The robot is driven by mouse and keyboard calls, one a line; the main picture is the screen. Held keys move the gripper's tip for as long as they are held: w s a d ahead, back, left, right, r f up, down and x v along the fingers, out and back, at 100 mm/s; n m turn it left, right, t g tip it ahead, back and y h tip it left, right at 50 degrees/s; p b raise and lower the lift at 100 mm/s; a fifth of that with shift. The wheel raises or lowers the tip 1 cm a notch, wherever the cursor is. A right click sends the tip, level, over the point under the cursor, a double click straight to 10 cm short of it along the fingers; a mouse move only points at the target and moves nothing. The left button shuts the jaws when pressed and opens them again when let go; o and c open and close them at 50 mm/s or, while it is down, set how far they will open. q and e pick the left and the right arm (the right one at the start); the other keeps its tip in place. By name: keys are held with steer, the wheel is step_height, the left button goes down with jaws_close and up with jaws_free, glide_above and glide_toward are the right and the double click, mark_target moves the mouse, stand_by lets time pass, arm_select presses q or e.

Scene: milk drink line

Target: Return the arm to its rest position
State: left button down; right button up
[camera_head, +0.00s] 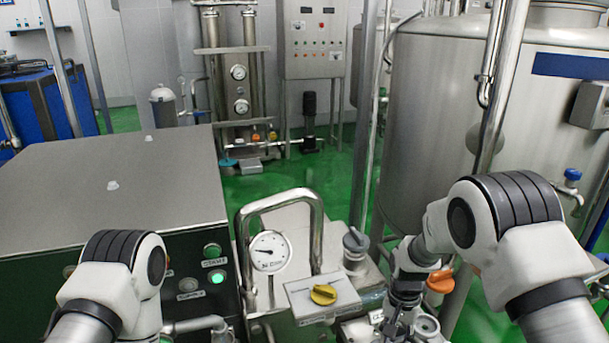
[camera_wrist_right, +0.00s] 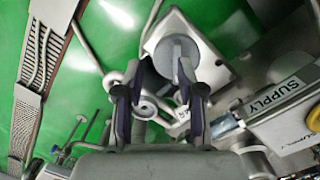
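My right arm (camera_head: 500,225) comes in from the right of the head view, bent, with its wrist pointing down. My right gripper (camera_head: 397,318) is low in that view beside the yellow-knob box. In the right wrist view my right gripper (camera_wrist_right: 158,92) has its two dark fingers apart. No held object shows between them. A grey round knob (camera_wrist_right: 176,57) lies beyond the fingertips; whether they touch it cannot be told. My left arm (camera_head: 115,270) shows at the lower left of the head view, and its gripper is out of the picture.
A box with a yellow knob (camera_head: 323,294), a pressure gauge (camera_head: 269,251) and a bent steel pipe (camera_head: 318,225) stand in front. A grey-topped cabinet (camera_head: 110,175) is left, a large steel tank (camera_head: 440,120) right. Green floor (camera_head: 300,175) is open behind.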

steer(key=s+d+f+g, duration=0.2)
steer(key=s+f, duration=0.4)
steer(key=s, duration=0.4)
steer(key=s+d+f+g, duration=0.1)
steer(key=s+d+f, duration=0.2)
steer(key=s+f, duration=0.55)
steer(key=s+d+r+n+t, duration=0.1)
steer(key=s+n+t, duration=0.3)
steer(key=s, duration=0.9)
steer(key=shift+d+r+n, duration=0.2)
steer(key=shift+d+n, duration=0.15)
steer(key=shift+n, duration=0.05)
steer(key=shift+s, duration=0.15)
